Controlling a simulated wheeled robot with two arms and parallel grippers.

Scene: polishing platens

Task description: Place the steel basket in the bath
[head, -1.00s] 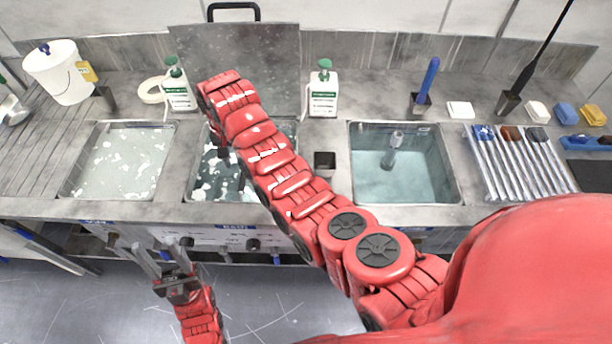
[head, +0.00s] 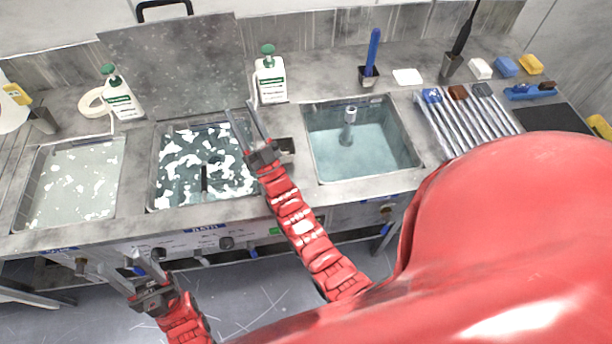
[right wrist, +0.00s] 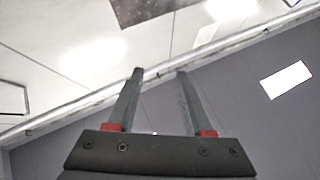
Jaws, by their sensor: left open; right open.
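The middle bath (head: 163,202) is a sunken tank of dark water with white foam patches. A small dark upright piece (head: 204,178) shows in it; I cannot tell whether it is part of the steel basket, and no basket is clearly visible. My right gripper (head: 240,108) is open and empty, raised near the right rim of the middle bath. In the right wrist view its two fingers (right wrist: 160,72) stand apart with nothing between them, facing the wall. My left gripper (head: 116,264) is open and empty in front of the counter, below its edge.
A pale foamy bath (head: 72,182) lies left and a clear-water bath (head: 362,150) with a standpipe lies right. A soap bottle (head: 270,78) stands behind my right gripper. A grey lid panel (head: 175,65) leans behind the middle bath. Several steel rods (head: 465,122) lie at right.

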